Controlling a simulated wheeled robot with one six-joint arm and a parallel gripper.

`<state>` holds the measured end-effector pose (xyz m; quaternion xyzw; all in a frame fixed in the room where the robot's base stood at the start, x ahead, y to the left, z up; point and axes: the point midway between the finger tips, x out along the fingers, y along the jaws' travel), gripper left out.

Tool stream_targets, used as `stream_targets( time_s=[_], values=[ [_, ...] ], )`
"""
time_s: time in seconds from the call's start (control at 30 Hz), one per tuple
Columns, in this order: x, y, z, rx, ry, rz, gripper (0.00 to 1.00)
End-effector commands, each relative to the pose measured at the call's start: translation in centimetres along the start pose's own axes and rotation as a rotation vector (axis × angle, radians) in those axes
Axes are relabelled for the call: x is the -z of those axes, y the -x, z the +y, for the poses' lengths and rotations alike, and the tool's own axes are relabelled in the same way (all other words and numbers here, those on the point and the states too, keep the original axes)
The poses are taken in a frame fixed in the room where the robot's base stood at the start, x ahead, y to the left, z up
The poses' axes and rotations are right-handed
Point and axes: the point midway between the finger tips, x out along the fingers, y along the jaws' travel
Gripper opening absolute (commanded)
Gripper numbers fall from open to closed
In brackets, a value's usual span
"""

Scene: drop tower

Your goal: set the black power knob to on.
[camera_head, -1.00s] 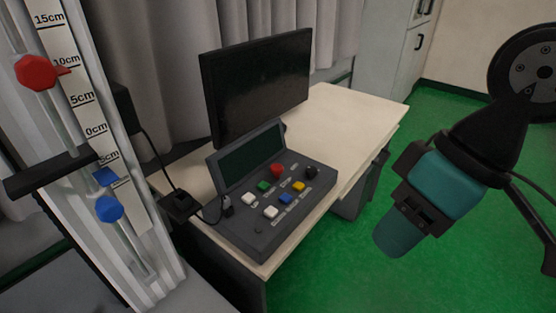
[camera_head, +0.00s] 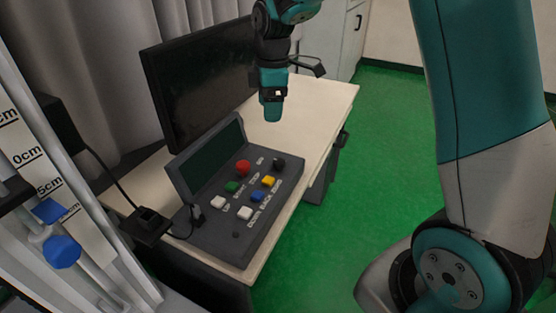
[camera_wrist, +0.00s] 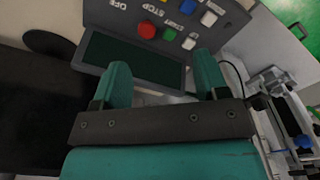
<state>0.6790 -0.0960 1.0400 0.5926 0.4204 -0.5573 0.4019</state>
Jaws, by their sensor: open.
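The black power knob (camera_head: 279,164) sits at the far right corner of the grey control box (camera_head: 213,242) in the head view; its pointer direction is too small to tell. In the wrist view the knob is not visible, but an upside-down "OFF" label (camera_wrist: 119,4) shows at the top edge of the box panel. My gripper (camera_head: 272,112) points down above and behind the knob, apart from it. In the wrist view its two teal fingers (camera_wrist: 161,78) are spread with nothing between them.
The box carries a red button (camera_head: 243,167), several coloured buttons and a tilted dark screen (camera_head: 207,159). A black monitor (camera_head: 200,85) stands behind it on the pale desk (camera_head: 325,101). A drop-tower rail with a blue knob (camera_head: 62,251) stands at left. Green floor (camera_head: 385,125) is clear at right.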

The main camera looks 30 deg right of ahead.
Motion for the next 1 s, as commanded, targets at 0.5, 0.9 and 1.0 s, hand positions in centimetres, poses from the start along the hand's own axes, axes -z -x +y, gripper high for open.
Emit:
stream_targets(
  time_s=[0.5,0.9,1.0],
  values=[
    [-3.9,-7.3,5.0,0.019,0.130,-0.057,0.67],
    [-4.4,-16.3,4.9,0.017,0.129,-0.056,0.67],
    [-4.4,-17.9,4.9,0.016,0.129,-0.056,0.67]
  ],
)
